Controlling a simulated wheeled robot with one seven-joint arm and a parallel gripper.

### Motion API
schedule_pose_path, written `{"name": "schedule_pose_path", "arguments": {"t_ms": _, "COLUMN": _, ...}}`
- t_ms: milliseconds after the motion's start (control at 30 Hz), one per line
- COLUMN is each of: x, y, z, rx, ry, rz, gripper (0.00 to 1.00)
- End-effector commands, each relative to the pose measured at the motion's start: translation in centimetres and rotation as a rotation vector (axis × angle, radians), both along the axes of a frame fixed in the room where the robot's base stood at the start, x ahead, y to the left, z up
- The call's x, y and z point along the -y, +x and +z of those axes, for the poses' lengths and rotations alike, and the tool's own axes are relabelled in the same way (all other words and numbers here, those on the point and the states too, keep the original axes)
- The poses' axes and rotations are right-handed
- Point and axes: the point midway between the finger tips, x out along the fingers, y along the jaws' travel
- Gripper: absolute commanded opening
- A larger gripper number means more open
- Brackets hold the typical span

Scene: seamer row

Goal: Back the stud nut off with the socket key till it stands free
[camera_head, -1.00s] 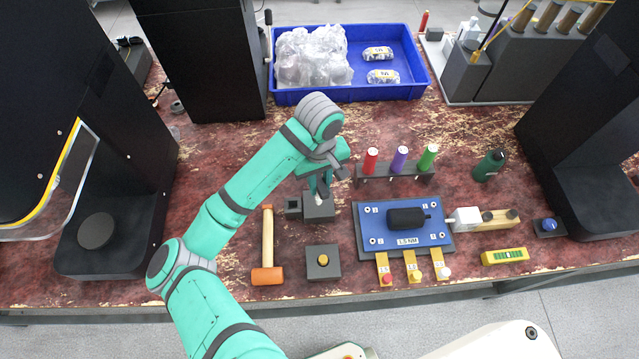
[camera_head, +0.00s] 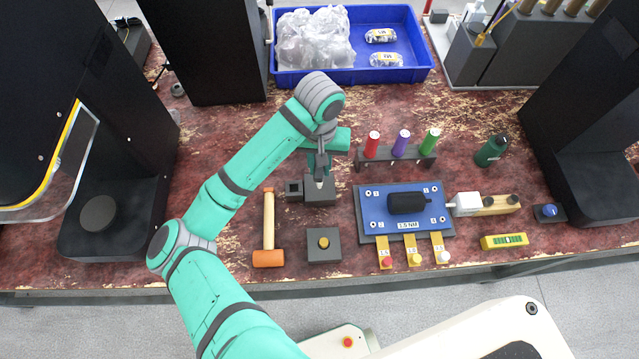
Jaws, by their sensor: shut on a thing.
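My gripper (camera_head: 319,174) points down over a dark block (camera_head: 320,193) at the middle of the bench. It is shut on a small, pale, slim piece just above the block's top. This piece looks like the socket key, but the fingers hide most of it, and I cannot tell whether its lower end is seated in the block. I cannot make out the stud nut with certainty. A second dark block (camera_head: 334,255), nearer the front edge, carries a round yellow, brass-like knob (camera_head: 323,242).
A small dark block with a square hole (camera_head: 293,189) stands left of the gripper. An orange-headed mallet (camera_head: 268,258) lies left. A blue plate (camera_head: 374,226) and a rack of coloured tubes (camera_head: 425,160) stand right. A blue bin (camera_head: 353,76) is behind.

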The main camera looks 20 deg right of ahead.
Motion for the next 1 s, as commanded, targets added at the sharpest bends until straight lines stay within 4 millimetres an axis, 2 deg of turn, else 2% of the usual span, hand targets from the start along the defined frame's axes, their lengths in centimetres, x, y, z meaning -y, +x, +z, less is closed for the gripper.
{"name": "schedule_pose_path", "arguments": {"t_ms": 633, "x": -0.24, "y": 0.10, "z": 0.37, "rx": 0.001, "ry": 0.000, "rz": -0.719, "gripper": 0.00}}
{"name": "schedule_pose_path", "arguments": {"t_ms": 800, "x": -0.26, "y": 0.10, "z": 0.41, "rx": 0.000, "ry": 0.000, "rz": -0.809, "gripper": 0.00}}
{"name": "schedule_pose_path", "arguments": {"t_ms": 1000, "x": -0.25, "y": 0.10, "z": 0.40, "rx": 0.000, "ry": 0.000, "rz": -0.812, "gripper": 0.00}}
